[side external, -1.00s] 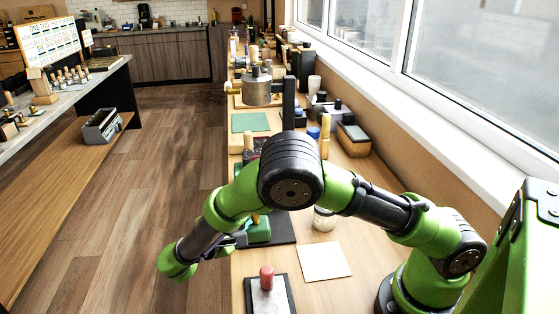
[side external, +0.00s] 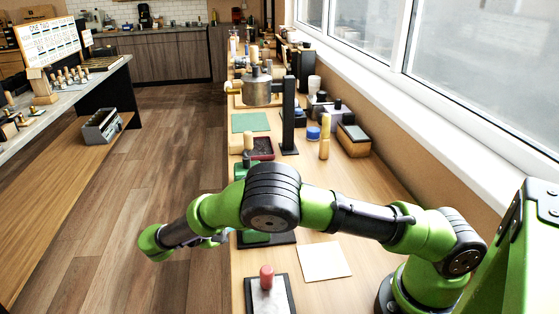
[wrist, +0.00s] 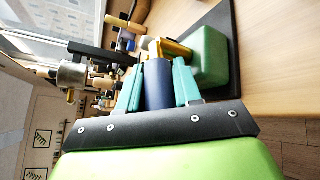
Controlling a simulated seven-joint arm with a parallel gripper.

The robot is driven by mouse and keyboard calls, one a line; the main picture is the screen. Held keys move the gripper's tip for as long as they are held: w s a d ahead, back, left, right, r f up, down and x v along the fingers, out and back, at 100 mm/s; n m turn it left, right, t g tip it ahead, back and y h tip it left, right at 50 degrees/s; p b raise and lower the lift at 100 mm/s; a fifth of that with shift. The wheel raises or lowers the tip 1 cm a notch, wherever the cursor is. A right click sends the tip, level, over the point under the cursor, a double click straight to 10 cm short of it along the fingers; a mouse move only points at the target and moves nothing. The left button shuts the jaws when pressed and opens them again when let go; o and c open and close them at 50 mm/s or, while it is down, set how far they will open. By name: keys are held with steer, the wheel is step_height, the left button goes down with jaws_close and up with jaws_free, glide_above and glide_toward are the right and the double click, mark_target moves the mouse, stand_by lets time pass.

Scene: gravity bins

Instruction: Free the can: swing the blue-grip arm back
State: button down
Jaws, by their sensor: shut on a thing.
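In the wrist view, the teal fingers of my gripper (wrist: 158,88) are closed around a dark blue cylindrical grip (wrist: 157,80). A brass-coloured bar (wrist: 172,46) lies just beyond the grip, by a green block (wrist: 208,60) on a black plate (wrist: 226,20). A grey metal can (wrist: 72,74) with brass fittings shows farther off in the wrist view. It also shows in the side view (side external: 257,92), beside a black post. I cannot tell what holds it. In the side view my arm hides most of the green block, and the grip is not visible there.
A white sheet (side external: 324,261) and a dark-framed pad with a red knob (side external: 267,272) lie at the bench front. A dark red tray (side external: 261,149), wooden peg (side external: 325,136) and black-topped box (side external: 354,137) stand farther back. Open floor lies left of the bench.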

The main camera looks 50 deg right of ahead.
steer(key=c, duration=1.1)
jaws_free()
steer(key=v, duration=1.2)
steer(key=shift+r, duration=0.1)
